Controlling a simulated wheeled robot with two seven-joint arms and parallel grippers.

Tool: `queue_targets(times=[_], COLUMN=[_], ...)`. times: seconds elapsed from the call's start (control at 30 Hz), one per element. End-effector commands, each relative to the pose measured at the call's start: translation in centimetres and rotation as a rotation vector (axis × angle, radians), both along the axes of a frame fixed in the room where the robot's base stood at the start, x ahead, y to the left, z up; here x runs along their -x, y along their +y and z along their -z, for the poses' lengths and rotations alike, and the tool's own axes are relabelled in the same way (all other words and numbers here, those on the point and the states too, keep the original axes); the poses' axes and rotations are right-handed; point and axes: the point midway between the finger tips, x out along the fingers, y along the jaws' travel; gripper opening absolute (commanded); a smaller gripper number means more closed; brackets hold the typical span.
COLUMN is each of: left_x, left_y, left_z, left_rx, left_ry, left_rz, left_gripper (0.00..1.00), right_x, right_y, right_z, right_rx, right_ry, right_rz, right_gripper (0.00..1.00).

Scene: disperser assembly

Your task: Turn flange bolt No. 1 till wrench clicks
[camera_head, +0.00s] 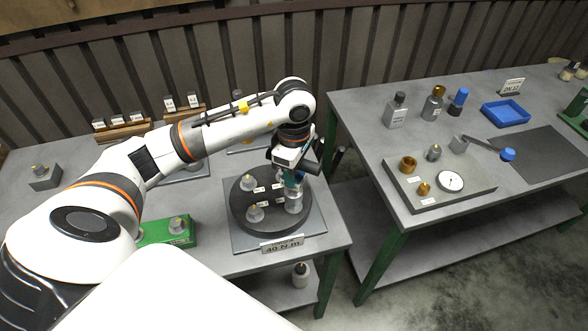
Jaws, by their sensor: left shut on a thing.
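A dark round flange (268,228) lies on a grey square plate on the left table. Grey bolts with small white labels stand on it; one bolt (248,183) is at its back left and another (255,214) at its front left. My left gripper (291,172) is over the flange's right side, shut on a tool with a teal part, probably the wrench. Below it stands a grey metal cylinder (294,204); I cannot tell whether it is a bolt or the tool's socket. The bolt numbers are too small to read. My right gripper is out of view.
A sign reading 40 N m (283,244) stands at the flange plate's front edge. A green block with a grey part (172,232) is at left. The right table holds a parts plate with a dial (450,181), bottles and a blue tray (505,113). A gap separates the tables.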

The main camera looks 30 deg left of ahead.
Motion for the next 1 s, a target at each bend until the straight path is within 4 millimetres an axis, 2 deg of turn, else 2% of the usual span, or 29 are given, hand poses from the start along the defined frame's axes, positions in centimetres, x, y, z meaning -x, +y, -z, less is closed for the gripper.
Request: queue_targets(times=[1.0], left_x=[0.01], left_y=[-0.02], left_z=[-0.12], left_rx=[0.000], left_ry=[-0.003], left_rz=[0.003], left_gripper=[0.03], right_x=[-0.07], right_y=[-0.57], right_z=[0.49], right_rx=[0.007], right_ry=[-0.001], right_rz=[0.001], right_gripper=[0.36])
